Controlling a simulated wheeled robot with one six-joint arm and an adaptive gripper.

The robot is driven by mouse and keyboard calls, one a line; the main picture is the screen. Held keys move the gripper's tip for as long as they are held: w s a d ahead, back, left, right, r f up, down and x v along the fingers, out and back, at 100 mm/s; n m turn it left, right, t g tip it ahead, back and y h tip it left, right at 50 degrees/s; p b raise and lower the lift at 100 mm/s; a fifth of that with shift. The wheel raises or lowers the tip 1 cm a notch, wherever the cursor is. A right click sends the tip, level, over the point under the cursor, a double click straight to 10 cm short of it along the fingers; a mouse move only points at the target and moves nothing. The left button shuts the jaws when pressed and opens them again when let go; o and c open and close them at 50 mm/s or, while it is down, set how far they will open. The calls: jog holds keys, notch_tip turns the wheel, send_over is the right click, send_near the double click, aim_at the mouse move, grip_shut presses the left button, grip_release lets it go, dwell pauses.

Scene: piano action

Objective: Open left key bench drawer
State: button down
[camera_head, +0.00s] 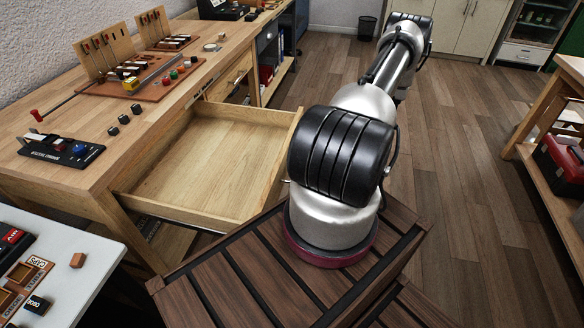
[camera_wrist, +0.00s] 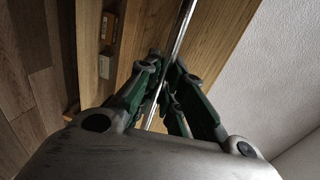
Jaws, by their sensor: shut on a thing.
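In the head view, a wide wooden drawer (camera_head: 280,178) stands pulled far out from the wooden bench (camera_head: 130,150). Its visible inside is empty. A second drawer front (camera_head: 229,78) further along the bench looks closed. My gripper (camera_wrist: 168,78) shows only in the wrist view, with its green fingers shut on a thin metal bar (camera_wrist: 183,28) that looks like a handle. The bar runs along pale wooden panels. Which drawer the bar belongs to cannot be told. My arm stretches away toward the upper right in the head view, and its end is out of sight there.
Key models (camera_head: 128,68), small knobs and a black device (camera_head: 60,148) lie on the bench top. A white table (camera_head: 75,255) is at the lower left. A workbench with a red toolbox (camera_head: 560,165) stands at the right. The wooden floor (camera_head: 450,170) between is clear.

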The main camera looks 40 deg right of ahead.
jog(key=c, duration=1.5)
grip_release()
jog(key=v, duration=1.2)
jog(key=shift+w+d+r, duration=0.1)
